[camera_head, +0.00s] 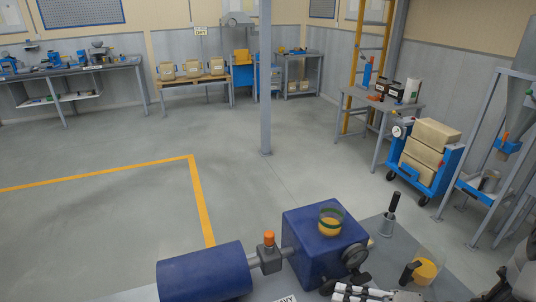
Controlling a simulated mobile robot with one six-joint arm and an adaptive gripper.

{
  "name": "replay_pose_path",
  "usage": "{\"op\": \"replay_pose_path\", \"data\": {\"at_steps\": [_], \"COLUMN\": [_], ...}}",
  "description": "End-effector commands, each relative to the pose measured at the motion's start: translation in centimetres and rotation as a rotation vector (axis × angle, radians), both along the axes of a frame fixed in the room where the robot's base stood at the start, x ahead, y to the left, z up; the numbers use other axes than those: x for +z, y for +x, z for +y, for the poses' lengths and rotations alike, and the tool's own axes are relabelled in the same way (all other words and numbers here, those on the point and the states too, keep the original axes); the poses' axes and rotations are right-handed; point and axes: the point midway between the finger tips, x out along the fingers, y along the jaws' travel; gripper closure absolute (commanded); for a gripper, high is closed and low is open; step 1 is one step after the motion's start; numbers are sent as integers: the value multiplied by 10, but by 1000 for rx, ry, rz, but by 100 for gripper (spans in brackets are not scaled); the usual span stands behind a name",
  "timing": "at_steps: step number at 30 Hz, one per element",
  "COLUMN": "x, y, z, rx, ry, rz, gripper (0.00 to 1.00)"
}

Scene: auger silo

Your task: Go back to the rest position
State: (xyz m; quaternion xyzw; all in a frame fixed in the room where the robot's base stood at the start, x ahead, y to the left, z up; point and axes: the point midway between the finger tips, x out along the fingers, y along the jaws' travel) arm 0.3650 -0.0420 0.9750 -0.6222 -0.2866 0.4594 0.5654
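Grey and black parts of what looks like my arm and gripper (503,286) show at the bottom right corner, cut off by the frame edge. I cannot make out the fingertips or whether anything is between them. Close to it is a grey bench top (458,283) with a blue gearbox-like block (300,228) and a blue motor cylinder (205,275), joined by a shaft. A green-rimmed round opening with yellow inside (330,224) is on the block.
A blue cart with tan sacks (430,143) and a steel hopper frame (480,123) stand right. A grey post (265,90) rises mid-floor. The left floor is clear.

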Motion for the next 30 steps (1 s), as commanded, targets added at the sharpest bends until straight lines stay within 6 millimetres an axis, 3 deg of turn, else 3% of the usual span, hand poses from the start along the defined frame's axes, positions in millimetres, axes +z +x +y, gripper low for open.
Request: {"op": "replay_pose_path", "data": {"at_steps": [1, 6, 11, 18, 24, 30], "x": [14, 41, 59, 86, 115, 138], "y": [-8, -45, -79, -115, -125, -125], "z": [16, 54, 70, 66, 52, 43], "rx": [84, 302, 424, 439, 315, 188], "ry": [-58, -273, -530, -945, -1224, -1345], "rz": [23, 136, 200, 182, 54, -63], "gripper": [70, 70, 70, 70, 70, 70]}}
